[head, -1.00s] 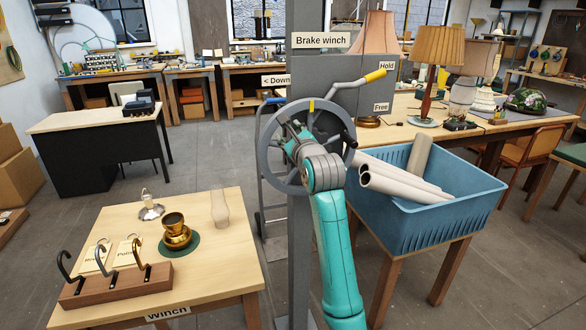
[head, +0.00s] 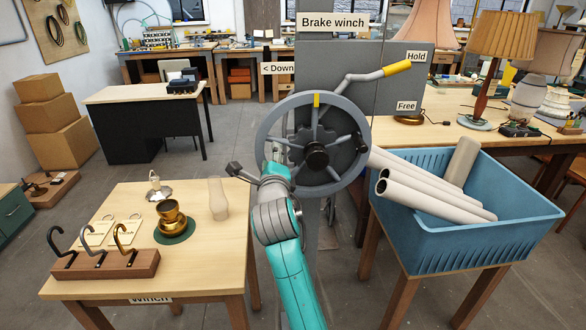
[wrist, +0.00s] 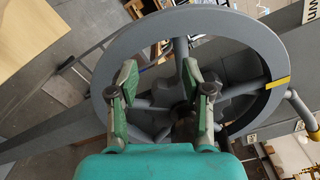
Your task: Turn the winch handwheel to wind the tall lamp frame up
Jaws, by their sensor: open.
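The grey winch handwheel (head: 348,112) has several spokes, a dark hub and a yellow mark at its rim's top. A dark knob sits on its right side. It hangs on the grey winch post (head: 345,80) under the "Brake winch" sign. My gripper (head: 272,168) is at the wheel's lower left in the head view, partly hidden by my wrist. In the wrist view my gripper (wrist: 165,88) is open, its green fingers apart before the handwheel (wrist: 120,45). A spoke shows between them; I cannot tell whether they touch it. I cannot make out the tall lamp frame.
The brake lever (head: 397,68) has its yellow grip beside the "Hold" label, above "Free". A blue crate (head: 480,230) of pale tubes stands right. A wooden table (head: 205,265) with hooks and lamp parts stands left. Floor shows between them.

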